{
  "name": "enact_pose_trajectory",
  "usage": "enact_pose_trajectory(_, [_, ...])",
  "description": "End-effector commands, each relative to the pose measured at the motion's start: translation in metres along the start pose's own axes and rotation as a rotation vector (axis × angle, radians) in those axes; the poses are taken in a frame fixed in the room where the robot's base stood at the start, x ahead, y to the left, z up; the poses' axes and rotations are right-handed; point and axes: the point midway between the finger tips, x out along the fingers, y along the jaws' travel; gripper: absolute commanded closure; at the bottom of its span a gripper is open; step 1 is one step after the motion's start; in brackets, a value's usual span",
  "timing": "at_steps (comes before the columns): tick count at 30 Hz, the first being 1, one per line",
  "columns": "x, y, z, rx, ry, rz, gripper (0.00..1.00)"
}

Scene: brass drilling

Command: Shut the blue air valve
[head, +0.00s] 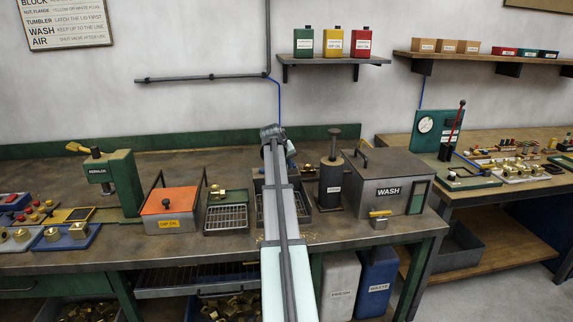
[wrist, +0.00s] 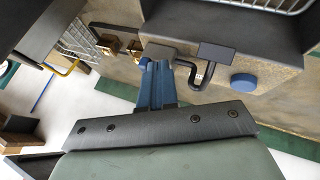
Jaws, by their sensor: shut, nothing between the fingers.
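My gripper (wrist: 158,66) shows in the wrist view with its blue fingers together and nothing between them. Its fingertips are close to a grey block and a bent black handle (wrist: 205,74); I cannot tell whether they touch. A round blue knob (wrist: 245,84) sits to the right of the fingers, apart from them. It may be the air valve, but its open or shut position cannot be told. In the head view, my arm reaches over the middle of the bench, and my own links hide the fingers and any valve there.
An orange box (head: 170,207) and a wire-topped tray (head: 227,217) stand left of my arm. A black cylinder (head: 330,182) and the grey wash box (head: 385,190) stand right. A grey pipe (head: 205,78) runs along the wall, with a blue line (head: 279,98) dropping behind my arm.

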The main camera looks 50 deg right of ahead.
Motion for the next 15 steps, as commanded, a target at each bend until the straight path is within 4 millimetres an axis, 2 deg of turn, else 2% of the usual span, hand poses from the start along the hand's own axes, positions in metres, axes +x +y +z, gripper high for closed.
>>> enact_pose_trajectory(15, [0.005, 0.019, 0.010, -0.322, 0.172, -0.172, 1.00])
